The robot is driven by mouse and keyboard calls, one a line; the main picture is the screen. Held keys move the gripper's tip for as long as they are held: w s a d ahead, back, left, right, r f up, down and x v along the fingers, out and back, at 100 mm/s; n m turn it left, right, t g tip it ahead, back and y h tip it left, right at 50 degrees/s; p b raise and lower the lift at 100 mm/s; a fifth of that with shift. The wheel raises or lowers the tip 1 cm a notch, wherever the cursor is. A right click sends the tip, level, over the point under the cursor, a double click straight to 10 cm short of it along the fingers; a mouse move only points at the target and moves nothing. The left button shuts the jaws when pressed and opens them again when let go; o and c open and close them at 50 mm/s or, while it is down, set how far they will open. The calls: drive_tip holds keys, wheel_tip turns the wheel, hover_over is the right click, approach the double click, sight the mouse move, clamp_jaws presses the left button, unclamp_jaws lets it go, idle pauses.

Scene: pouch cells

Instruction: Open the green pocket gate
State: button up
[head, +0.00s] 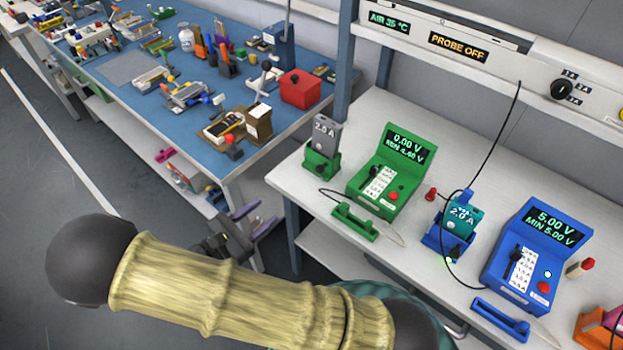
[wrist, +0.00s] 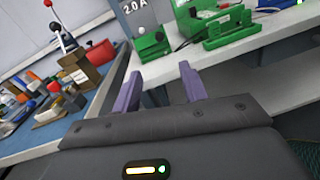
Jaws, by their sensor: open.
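The green pocket (head: 321,165) is a small green holder at the left end of the white bench, with a grey cell marked 2.0 A (head: 326,131) upright in it. A dark knob shows on its front; I cannot tell clearly whether its gate is shut. In the wrist view the green pocket (wrist: 152,46) is above the fingers, near the bench edge. My gripper (head: 256,219) has purple fingers and is open and empty, left of the white bench and apart from the pocket. The fingers also show in the wrist view (wrist: 160,88), pointing towards the bench edge.
A green meter (head: 372,188) and a green bar-like tray (head: 354,222) stand right of the pocket. A blue holder (head: 436,238) and blue meter (head: 515,275) are farther right. The cluttered blue bench (head: 120,72) is at left, with a red box (head: 300,90) near its corner.

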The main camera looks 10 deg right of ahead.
sight(318, 171)
idle(0.3)
drive_tip(key=p+x, duration=0.1)
drive_tip(key=x, duration=1.6)
drive_tip(key=shift+w+d, duration=0.1)
drive_tip(key=shift+d, duration=0.1)
